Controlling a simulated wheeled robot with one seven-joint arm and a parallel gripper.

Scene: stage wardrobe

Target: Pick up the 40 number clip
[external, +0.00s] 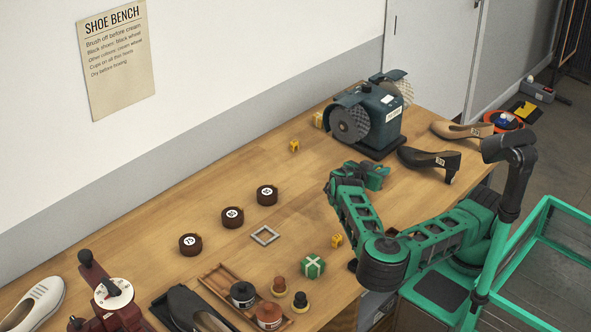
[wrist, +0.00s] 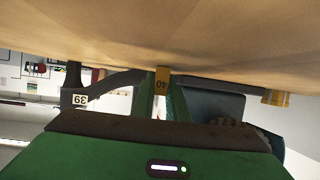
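The yellow 40 number clip (wrist: 162,82) is between the two green fingertips of my gripper (wrist: 162,88) in the wrist view, where the picture is upside down. The fingers lie against both its sides with no gap showing, so my gripper looks shut on it. In the external view my gripper (external: 374,174) is low over the bench, in front of the grinder. The clip is hidden there. Whether it still touches the bench is unclear.
The grinder (external: 373,115) stands behind my gripper. A black shoe (external: 425,160) with a 39 tag (wrist: 80,100) is to its right. Other yellow clips (external: 294,146) (external: 337,240) lie on the bench (external: 215,175).

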